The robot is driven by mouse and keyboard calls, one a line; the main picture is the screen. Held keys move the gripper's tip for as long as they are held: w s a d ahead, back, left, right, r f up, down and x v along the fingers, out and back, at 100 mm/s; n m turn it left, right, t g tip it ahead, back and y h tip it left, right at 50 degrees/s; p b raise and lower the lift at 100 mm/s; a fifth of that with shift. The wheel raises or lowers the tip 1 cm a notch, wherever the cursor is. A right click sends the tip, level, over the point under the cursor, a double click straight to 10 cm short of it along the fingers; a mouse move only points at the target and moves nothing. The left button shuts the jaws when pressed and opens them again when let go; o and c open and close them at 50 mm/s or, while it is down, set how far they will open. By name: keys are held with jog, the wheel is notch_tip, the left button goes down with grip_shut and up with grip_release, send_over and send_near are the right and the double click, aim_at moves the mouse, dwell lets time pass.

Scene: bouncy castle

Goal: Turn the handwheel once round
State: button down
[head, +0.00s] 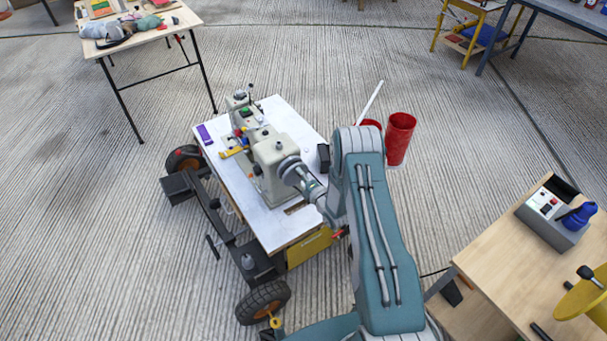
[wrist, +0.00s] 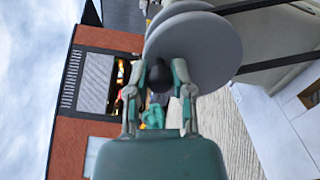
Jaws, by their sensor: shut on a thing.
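The handwheel (head: 289,168) is a grey disc at the near end of a cream sewing machine (head: 268,152) on a white-topped table. In the wrist view the handwheel (wrist: 205,50) is large and close, at the upper middle, with further discs behind it. My gripper (head: 305,180) reaches the wheel from the lower right in the head view. In the wrist view my gripper (wrist: 157,78) has its two fingers at the wheel's lower edge, with a dark rounded piece between them. It is shut on the handwheel; the exact contact is partly hidden.
The white tabletop (head: 225,165) holds a purple box (head: 204,134) and small tools. A wheeled black frame (head: 215,210) stands along its left. Red cups (head: 399,138) are behind my arm. A wooden table (head: 500,245) with a grey device stands at the right. Open floor lies at left.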

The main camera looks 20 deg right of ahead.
jog(key=shift+s+a+f+n, duration=0.2)
jog(key=shift+a+f+n, duration=0.1)
jog(key=shift+n, duration=0.2)
jog(key=c, duration=0.5)
grip_release()
jog(key=shift+w, duration=0.15)
jog(key=shift+r, duration=0.1)
jog(key=v, duration=1.2)
